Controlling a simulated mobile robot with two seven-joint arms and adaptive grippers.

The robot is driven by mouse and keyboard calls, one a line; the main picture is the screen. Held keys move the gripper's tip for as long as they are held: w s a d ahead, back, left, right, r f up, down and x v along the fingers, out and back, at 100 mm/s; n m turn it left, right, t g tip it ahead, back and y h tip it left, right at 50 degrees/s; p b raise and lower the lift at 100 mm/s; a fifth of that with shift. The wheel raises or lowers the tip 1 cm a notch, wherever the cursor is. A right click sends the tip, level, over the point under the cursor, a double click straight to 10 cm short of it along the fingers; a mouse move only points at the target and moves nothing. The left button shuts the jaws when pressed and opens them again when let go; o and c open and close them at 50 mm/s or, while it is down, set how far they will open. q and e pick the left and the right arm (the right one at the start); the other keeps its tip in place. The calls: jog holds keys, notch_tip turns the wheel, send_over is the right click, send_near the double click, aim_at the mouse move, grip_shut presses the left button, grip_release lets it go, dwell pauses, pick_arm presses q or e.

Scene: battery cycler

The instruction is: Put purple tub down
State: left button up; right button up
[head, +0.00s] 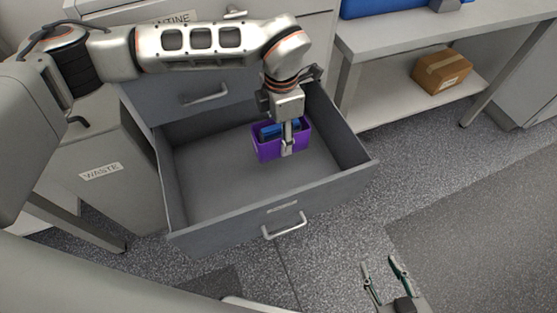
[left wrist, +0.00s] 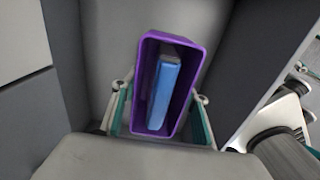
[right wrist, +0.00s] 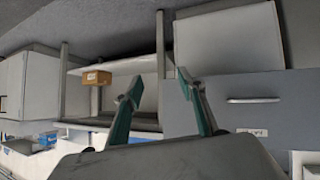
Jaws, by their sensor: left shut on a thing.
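The purple tub (head: 270,151) is inside the open grey drawer (head: 200,195), toward its right rear part. A blue block-like item stands in the tub; it shows clearly in the left wrist view (left wrist: 163,92). My left gripper (head: 287,148) reaches down from above and is shut on the tub, with a finger on either side of it in the left wrist view (left wrist: 158,112). I cannot tell whether the tub's base touches the drawer floor. My right gripper (head: 387,280) is open and empty, outside the drawer at the lower right; its spread fingers show in the right wrist view (right wrist: 160,100).
The drawer's front wall and handle (head: 284,225) face me. A cabinet labelled WASTE (head: 110,190) stands at left. A shelf at right holds a cardboard box (head: 440,72), with a blue container (head: 385,6) above. The drawer floor left of the tub is clear.

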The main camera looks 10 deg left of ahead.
pick_arm(q)
notch_tip(320, 180, down, 6)
jog(key=shift+r+b, duration=0.15)
jog(key=shift+b, duration=0.5)
notch_tip(320, 180, down, 6)
jog(key=shift+r+b, duration=0.1)
jog(key=shift+b, duration=0.8)
jog(key=shift+w+f, duration=0.1)
jog(key=shift+f, duration=0.35)
pick_arm(e)
jog(key=shift+m+t+y, duration=0.3)
jog(key=shift+t+y, duration=0.2)
jog(key=a, duration=0.1)
jog(key=w+a+r, duration=0.2)
jog(key=shift+a+r, duration=0.25)
jog(key=shift+a, duration=0.1)
jog(key=shift+s+f, duration=0.1)
pick_arm(q)
jog(key=o, duration=1.3)
jog(key=shift+f, duration=0.15)
jog(key=shift+o, duration=0.4)
pick_arm(e)
jog(key=shift+s+d+f, duration=0.15)
jog(key=shift+s+f, duration=0.05)
